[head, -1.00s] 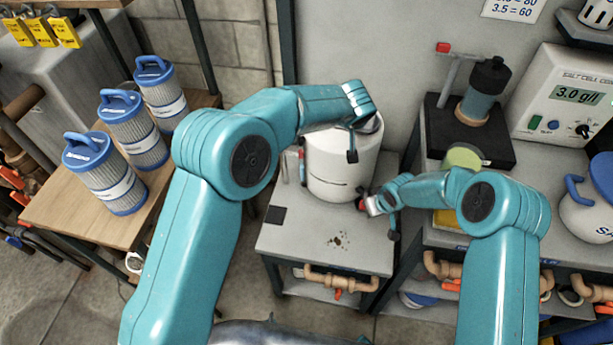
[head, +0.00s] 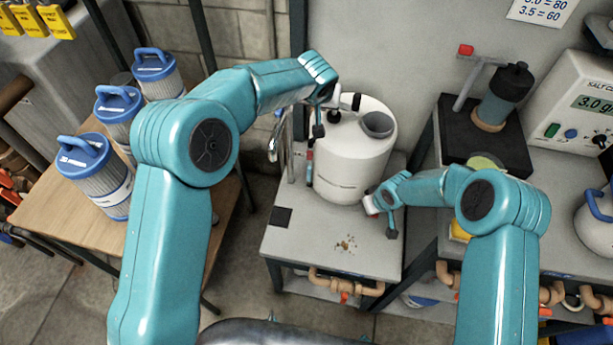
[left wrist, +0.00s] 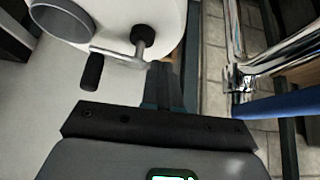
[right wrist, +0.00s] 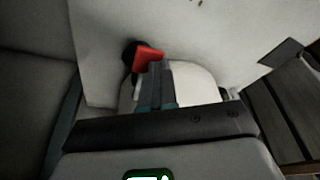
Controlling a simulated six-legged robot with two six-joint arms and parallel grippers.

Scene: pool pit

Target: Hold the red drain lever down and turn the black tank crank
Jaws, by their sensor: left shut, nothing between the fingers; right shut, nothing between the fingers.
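The white tank (head: 352,165) stands on a small grey stand. Its black crank grip (head: 356,102) shows on top, left of the grey funnel-like opening. In the left wrist view the crank has a metal arm, a black hub and a black grip (left wrist: 92,71). My left gripper (head: 318,128) is shut and empty at the tank's left top edge, close to the hub; contact is unclear. The red drain lever (head: 370,205) is at the tank's lower right, mostly hidden. It also shows in the right wrist view (right wrist: 149,54). My right gripper (right wrist: 155,75) is shut, its tips overlapping the lever; contact is unclear.
A shiny metal pipe (head: 290,145) stands just left of the tank. Blue-capped filters (head: 95,180) stand on the wooden table at left. A black pump (head: 505,95) with a red-tipped handle and a salt meter (head: 575,110) are at right.

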